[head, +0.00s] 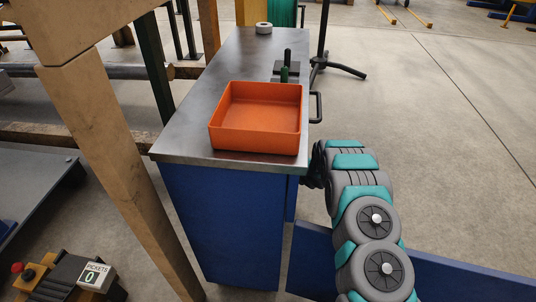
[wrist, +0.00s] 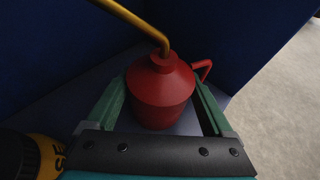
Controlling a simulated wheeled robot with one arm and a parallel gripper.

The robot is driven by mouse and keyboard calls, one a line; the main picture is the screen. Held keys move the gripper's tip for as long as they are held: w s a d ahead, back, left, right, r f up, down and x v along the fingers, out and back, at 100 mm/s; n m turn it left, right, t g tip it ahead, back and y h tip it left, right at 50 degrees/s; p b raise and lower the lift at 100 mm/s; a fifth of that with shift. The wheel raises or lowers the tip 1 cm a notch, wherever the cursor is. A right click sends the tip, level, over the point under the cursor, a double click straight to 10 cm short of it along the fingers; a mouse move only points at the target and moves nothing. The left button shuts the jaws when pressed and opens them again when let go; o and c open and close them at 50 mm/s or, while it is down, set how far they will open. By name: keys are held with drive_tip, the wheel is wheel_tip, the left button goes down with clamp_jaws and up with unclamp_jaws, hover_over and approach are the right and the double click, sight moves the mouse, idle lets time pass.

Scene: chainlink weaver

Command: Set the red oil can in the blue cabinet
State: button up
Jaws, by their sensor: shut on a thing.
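The red oil can (wrist: 160,92) stands upright in the wrist view, with a brass-coloured spout rising to the upper left and a red handle on its right. My gripper (wrist: 160,100) is shut on it, a green finger on each side. Dark blue walls (wrist: 230,35) of the cabinet rise behind and beside the can. A grey-blue surface lies under it; I cannot tell whether the can's base touches it. In the head view the blue cabinet (head: 225,230) has a steel top. My arm reaches to its right side, and the can and fingers are hidden there.
An orange tray (head: 255,140) sits empty on the steel top, with a dark green-and-black tool and a tape roll (head: 264,28) behind. A blue panel (head: 460,278) stands out at lower right. A yellow-black object (wrist: 35,155) is at the wrist view's lower left.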

drive_tip(key=shift+f, duration=0.1)
drive_tip(key=o, duration=1.5)
drive_tip(key=shift+r, duration=0.2)
drive_tip(key=p+v, duration=0.1)
drive_tip(key=v, duration=1.1)
drive_tip(key=shift+f, duration=0.1)
